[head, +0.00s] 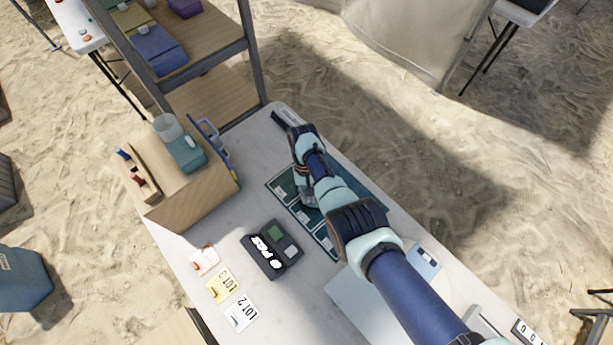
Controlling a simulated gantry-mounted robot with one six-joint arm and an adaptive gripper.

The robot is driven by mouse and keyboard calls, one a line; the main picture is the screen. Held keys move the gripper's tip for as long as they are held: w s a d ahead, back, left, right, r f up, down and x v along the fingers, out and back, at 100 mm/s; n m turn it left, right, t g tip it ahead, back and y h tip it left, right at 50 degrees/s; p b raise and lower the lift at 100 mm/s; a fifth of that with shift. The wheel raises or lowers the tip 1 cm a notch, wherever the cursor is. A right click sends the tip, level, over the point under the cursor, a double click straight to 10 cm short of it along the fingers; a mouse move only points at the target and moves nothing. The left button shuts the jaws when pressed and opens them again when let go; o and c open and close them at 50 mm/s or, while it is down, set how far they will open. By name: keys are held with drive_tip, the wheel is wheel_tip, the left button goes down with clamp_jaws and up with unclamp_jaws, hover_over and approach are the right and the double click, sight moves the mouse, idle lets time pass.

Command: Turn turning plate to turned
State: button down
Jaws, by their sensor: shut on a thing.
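My arm reaches from the lower right over the white table.
A dark case with white marks (263,257) lies left of the mat. Lot cards (223,284) lie at the table's left edge. A wooden box (190,200) stands at the left, with a shelf (215,92) behind.

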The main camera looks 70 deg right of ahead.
drive_tip(key=shift+s+a+r+n+g+h+p, duration=0.1)
drive_tip(key=shift+s+n+g+h+p, duration=0.15)
drive_tip(key=shift+s+n+p, duration=0.5)
drive_tip(key=shift+s+a+n+g+h+p, duration=0.1)
drive_tip(key=shift+n+g+h+p, duration=0.15)
drive_tip(key=shift+n, duration=0.9)
drive_tip(key=shift+s+d+n+g+h+p, duration=0.1)
drive_tip(key=shift+s+n+g+h+p, duration=0.35)
drive_tip(key=shift+n, duration=0.5)
drive_tip(key=shift+s+d+n+g+h+p, duration=0.15)
drive_tip(key=shift+s+n+p, duration=0.2)
drive_tip(key=shift+n+p, duration=0.45)
drive_tip(key=shift+s+d+n+h+p, duration=0.1)
drive_tip(key=shift+s+n+h+p, duration=0.2)
drive_tip(key=shift+n, duration=0.4)
drive_tip(key=shift+s+d+n+h+p, duration=0.15)
drive_tip(key=shift+n+h+p, duration=0.2)
drive_tip(key=shift+n, duration=0.3)
drive_tip(key=shift+s+d+n+h+p, duration=0.15)
drive_tip(key=shift+s+n+p, duration=0.2)
drive_tip(key=shift+n, duration=0.35)
drive_tip(key=shift+s+d+n+h+p, duration=0.15)
drive_tip(key=shift+d+n+h+p, duration=0.1)
drive_tip(key=shift+n+p, duration=0.35)
drive_tip(key=shift+s+d+n+h+p, duration=0.15)
drive_tip(key=shift+n+h+p, duration=0.1)
drive_tip(key=shift+n, duration=0.55)
drive_tip(key=shift+d+n, duration=0.1)
drive_tip(key=shift+n, duration=0.2)
